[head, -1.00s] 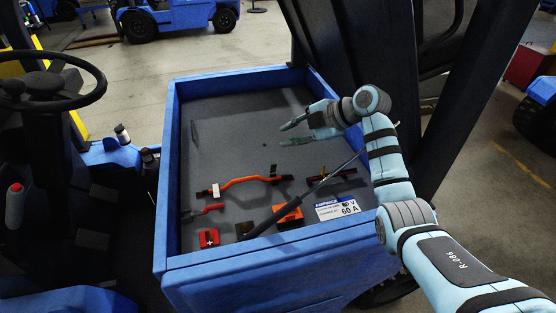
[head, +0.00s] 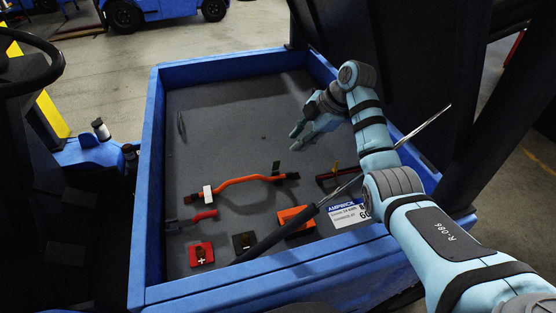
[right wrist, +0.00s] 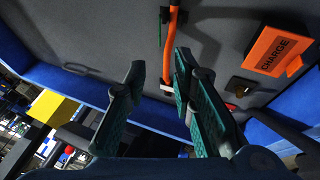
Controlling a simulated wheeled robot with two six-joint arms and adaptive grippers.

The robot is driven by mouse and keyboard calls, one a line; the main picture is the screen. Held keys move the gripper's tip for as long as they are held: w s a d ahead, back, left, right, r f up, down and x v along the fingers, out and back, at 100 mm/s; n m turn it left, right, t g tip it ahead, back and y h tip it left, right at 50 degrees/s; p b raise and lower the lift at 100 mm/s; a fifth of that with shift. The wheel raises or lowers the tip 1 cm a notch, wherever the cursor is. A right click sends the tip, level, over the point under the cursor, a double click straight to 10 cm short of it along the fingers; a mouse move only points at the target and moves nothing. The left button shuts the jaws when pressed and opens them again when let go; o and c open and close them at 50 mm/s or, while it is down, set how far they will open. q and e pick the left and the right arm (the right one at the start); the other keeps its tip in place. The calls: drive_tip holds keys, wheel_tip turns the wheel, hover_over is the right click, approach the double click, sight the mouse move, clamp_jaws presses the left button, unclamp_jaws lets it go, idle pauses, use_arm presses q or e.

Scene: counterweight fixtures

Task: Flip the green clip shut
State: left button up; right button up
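The small green clip (head: 276,168) sticks up beside the orange cable (head: 240,181) near the cable's right end, on the grey floor of the blue-walled compartment. It looks raised rather than flat. In the right wrist view a green piece (right wrist: 164,16) shows beside the cable (right wrist: 175,45) at the top. My right gripper (head: 301,136) is above the compartment floor, behind and slightly right of the clip, apart from it. Its fingers (right wrist: 160,62) are open with nothing between them. My left gripper is in neither view.
A dark strut (head: 285,228) slants across the compartment's front right. The back floor is mostly clear.

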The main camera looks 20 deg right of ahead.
sight(278, 161)
drive_tip(key=b+x, duration=0.2)
drive_tip(key=x, duration=0.9)
drive_tip(key=shift+w+f+b, duration=0.15)
drive_tip(key=shift+f+b, duration=0.15)
drive_tip(key=shift+b, duration=0.05)
drive_tip(key=shift+c, duration=0.2)
clamp_jaws()
